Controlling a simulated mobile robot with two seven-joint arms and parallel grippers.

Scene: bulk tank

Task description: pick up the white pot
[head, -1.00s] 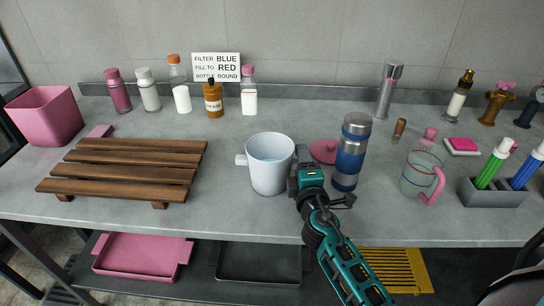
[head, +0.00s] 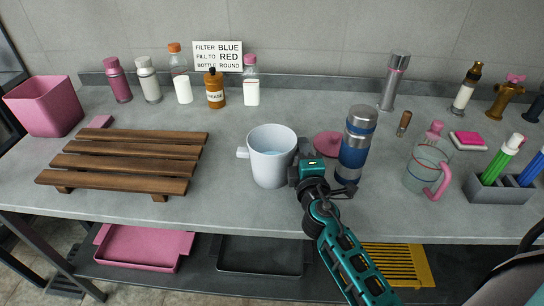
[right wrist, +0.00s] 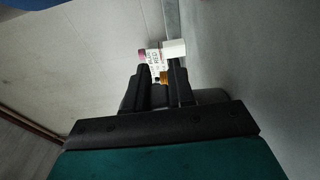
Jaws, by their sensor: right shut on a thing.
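The white pot (head: 270,164) stands upright near the middle of the counter in the head view. Pale blue shows inside it, and a white stub handle (head: 242,153) sticks out on its left. My right gripper (head: 296,171) is at the pot's right side, below the rim, and is shut on it. The gripper hides the exact grip, and I cannot tell whether the pot's base touches the counter. In the right wrist view the dark fingers (right wrist: 163,86) show, but the pot cannot be made out. My left gripper is not in view.
A blue and silver flask (head: 355,147) stands close right of my right gripper, with a pink lid (head: 328,143) behind. A wooden slatted rack (head: 125,165) is to the left. A glass jug (head: 425,172) stands further right. The counter (head: 230,205) in front of the pot is clear.

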